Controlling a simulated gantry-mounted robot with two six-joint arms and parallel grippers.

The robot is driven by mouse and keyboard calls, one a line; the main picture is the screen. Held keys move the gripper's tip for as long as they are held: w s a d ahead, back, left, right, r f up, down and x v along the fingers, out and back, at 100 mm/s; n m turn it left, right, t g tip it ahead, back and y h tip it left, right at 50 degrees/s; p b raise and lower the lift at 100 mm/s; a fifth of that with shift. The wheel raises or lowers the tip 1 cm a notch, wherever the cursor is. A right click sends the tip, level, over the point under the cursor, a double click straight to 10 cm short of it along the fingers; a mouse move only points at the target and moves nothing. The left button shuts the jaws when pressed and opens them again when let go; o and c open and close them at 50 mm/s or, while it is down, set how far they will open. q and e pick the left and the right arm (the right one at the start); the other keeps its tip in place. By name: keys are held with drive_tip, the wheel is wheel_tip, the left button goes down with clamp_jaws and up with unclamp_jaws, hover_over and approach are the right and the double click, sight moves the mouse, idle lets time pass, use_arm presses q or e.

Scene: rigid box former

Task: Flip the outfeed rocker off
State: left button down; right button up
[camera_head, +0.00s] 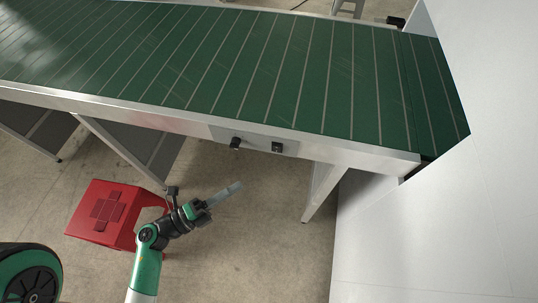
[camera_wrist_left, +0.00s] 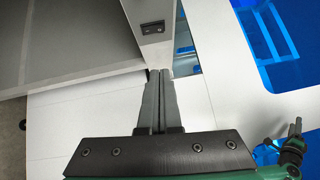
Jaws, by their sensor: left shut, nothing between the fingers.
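The black outfeed rocker (camera_head: 277,147) sits on a light plate on the conveyor's front rail. In the left wrist view a black rocker (camera_wrist_left: 153,28) shows on the rail face, just above the fingertips in the picture. I cannot tell which way it is tipped. My left gripper (camera_head: 237,187) is shut and empty, in front of and below the rail in the head view, apart from the rocker. In the left wrist view its fingers (camera_wrist_left: 162,75) lie together and point toward the rail.
A black knob (camera_head: 236,143) sticks out left of the rocker. The green conveyor belt (camera_head: 290,65) runs above the rail. A red box with a cross (camera_head: 105,209) stands on the floor at left. A large white panel (camera_head: 440,225) closes off the right. The floor below the rocker is clear.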

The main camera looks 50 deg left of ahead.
use_arm(q)
drive_tip(key=b, duration=0.1)
approach(277, 149)
drive_tip(key=w+d, duration=0.4)
drive_tip(key=w+a, duration=0.1)
drive_tip(key=w+a+r+b, duration=0.1)
drive_tip(key=shift+w+a+r, duration=0.15)
drive_tip(key=shift+a, duration=0.1)
